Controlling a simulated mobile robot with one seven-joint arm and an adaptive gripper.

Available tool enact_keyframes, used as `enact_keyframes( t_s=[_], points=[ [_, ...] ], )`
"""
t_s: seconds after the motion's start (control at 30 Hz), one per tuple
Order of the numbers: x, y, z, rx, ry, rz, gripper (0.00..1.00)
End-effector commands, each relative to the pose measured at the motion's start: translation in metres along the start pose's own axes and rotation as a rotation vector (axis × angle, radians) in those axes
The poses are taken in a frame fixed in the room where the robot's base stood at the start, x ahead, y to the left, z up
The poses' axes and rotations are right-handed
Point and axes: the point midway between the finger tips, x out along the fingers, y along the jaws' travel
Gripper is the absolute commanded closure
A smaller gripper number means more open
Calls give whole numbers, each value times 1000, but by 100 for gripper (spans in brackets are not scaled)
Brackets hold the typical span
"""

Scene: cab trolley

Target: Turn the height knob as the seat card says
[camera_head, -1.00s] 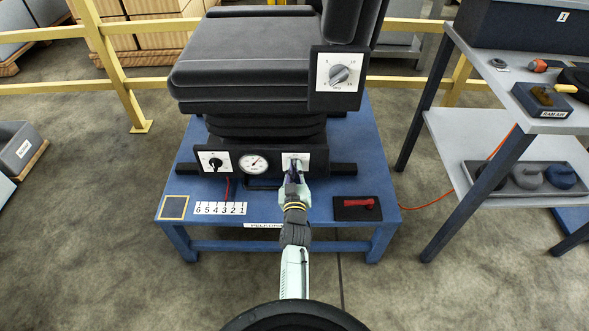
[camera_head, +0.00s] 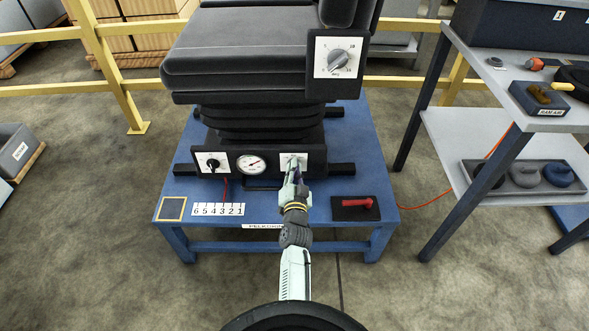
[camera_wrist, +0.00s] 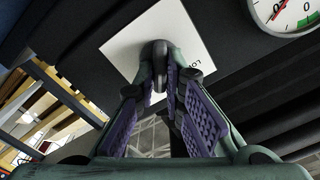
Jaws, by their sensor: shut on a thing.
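The black seat (camera_head: 240,60) stands on its bellows above a blue platform (camera_head: 340,220). A low black front panel carries a left knob (camera_head: 209,163), a round gauge (camera_head: 251,164) and a right knob on a white plate (camera_head: 284,160). My gripper (camera_head: 295,174) is at the right plate and hides most of its knob in the head view. In the wrist view my gripper (camera_wrist: 161,78) has its purple-padded fingers closed around the dark knob (camera_wrist: 156,52), in front of the white plate (camera_wrist: 122,48). I cannot pick out a seat card or read the knob's setting.
A dial (camera_head: 338,59) is on the seat's right side. A red-handled item lies on a black pad (camera_head: 345,212). A number strip (camera_head: 217,209) and yellow-edged square (camera_head: 171,209) lie at the platform's front left. A grey shelf unit (camera_head: 476,131) stands right; yellow rails run behind.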

Motion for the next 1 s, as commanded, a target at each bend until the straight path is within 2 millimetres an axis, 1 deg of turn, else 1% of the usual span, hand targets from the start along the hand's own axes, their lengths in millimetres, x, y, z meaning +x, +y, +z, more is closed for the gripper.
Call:
enact_keyframes(
  t_s=[0.2, 0.4, 0.93, 0.97, 1.0],
  points=[
    [1, 0, -2, 118, 2, -2, 100],
    [1, 0, -2, 179, 2, -3, 100],
    [1, 0, -2, 204, 3, -3, 100],
    [1, 0, -2, 204, 3, -3, 89],
    [1, 0, -2, 203, 3, -3, 87]
  ],
)
